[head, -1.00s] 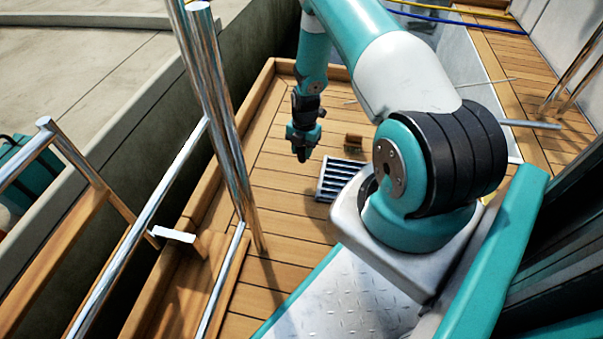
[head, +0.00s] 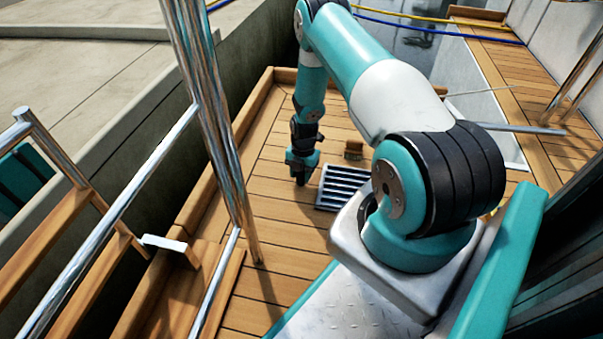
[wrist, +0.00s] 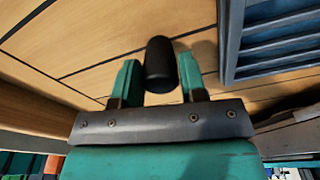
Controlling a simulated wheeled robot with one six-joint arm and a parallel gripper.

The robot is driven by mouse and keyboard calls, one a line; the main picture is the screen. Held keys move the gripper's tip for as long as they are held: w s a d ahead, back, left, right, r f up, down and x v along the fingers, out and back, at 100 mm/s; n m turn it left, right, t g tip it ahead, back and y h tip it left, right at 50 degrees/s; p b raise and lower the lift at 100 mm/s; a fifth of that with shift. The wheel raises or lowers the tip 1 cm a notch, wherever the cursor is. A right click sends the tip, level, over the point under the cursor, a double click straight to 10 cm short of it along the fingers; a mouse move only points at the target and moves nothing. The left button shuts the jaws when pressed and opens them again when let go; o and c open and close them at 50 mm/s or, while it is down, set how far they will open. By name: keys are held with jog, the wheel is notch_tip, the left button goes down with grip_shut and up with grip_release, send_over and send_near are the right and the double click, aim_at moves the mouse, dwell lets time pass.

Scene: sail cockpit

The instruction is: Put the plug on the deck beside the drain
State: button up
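The plug (wrist: 160,66) is a black, rounded cylinder. In the wrist view it stands between the two teal fingers of my gripper (wrist: 158,82), filling the gap, and its end shows past the fingertips. In the head view my gripper (head: 301,170) points down close above the planked deck (head: 270,205), with the dark plug at its tip. Whether the plug touches the deck I cannot tell. The drain (head: 343,187) is a slatted grey grate just right of the gripper, and it also shows at the upper right of the wrist view (wrist: 285,45).
A small brown block (head: 353,150) lies on the deck behind the drain. Steel posts and rails (head: 205,105) rise at the left. A raised wooden edge (head: 222,160) borders the deck there. Bare planks lie left of and in front of the gripper.

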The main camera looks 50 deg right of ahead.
jog(key=o, duration=0.3)
notch_tip(320, 180, up, 12)
jog(key=d+p, duration=0.1)
jog(key=p, duration=0.6)
jog(key=shift+w+d+r, duration=0.15)
jog(key=shift+w+d, duration=0.05)
jog(key=shift+w, duration=0.05)
